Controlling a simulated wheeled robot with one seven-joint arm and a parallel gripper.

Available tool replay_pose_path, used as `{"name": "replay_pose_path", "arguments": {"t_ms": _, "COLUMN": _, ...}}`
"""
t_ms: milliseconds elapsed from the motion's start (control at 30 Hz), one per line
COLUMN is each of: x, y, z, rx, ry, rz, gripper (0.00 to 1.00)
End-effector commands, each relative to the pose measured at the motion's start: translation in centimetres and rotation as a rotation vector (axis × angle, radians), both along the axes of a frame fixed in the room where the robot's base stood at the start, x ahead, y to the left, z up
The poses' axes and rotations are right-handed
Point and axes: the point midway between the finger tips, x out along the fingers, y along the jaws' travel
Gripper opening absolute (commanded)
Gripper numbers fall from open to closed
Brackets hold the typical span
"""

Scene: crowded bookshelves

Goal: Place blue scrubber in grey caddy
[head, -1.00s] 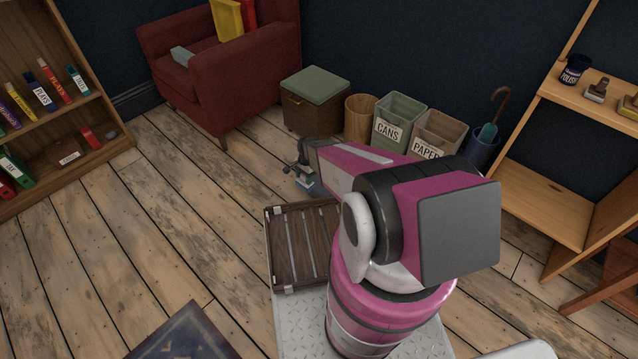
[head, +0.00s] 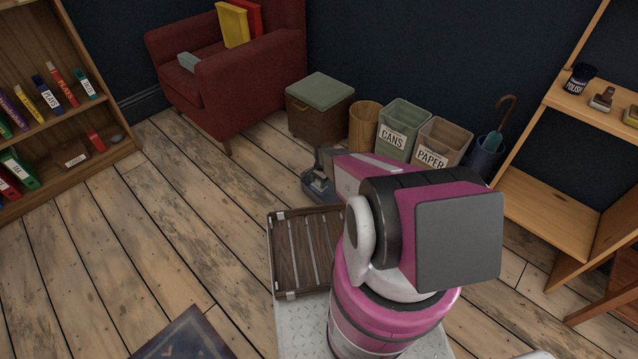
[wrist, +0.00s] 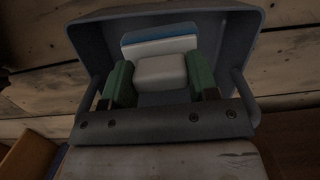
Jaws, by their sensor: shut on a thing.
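The blue scrubber (wrist: 160,48), a blue strip with a whitish block, shows between the green finger pads of my gripper (wrist: 160,84) in the wrist view. My gripper is shut on it. The grey caddy (wrist: 88,38) surrounds the scrubber and fingertips in that view, with its walls behind and at both sides. I cannot tell whether the scrubber touches the caddy floor. In the head view the caddy (head: 311,191) is on the wooden floor, partly hidden by my arm. The scrubber is not clear there.
A slatted wooden tray (head: 303,250) is in front of the caddy. A brown ottoman (head: 318,108), wicker basket (head: 364,128), CANS bin (head: 391,140) and PAPER bin (head: 431,158) stand behind. A red armchair (head: 240,95) is at back left. Floor to the left is open.

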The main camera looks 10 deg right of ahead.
Motion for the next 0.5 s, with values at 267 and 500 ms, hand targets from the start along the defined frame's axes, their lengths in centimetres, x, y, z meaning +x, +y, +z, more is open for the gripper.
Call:
{"name": "replay_pose_path", "arguments": {"t_ms": 267, "x": -0.04, "y": 0.02, "z": -0.62, "rx": 0.0, "ry": 0.0, "rz": 0.0, "gripper": 0.35}}
{"name": "replay_pose_path", "arguments": {"t_ms": 500, "x": -0.01, "y": 0.02, "z": -1.17, "rx": 0.0, "ry": 0.0, "rz": 0.0, "gripper": 0.35}}
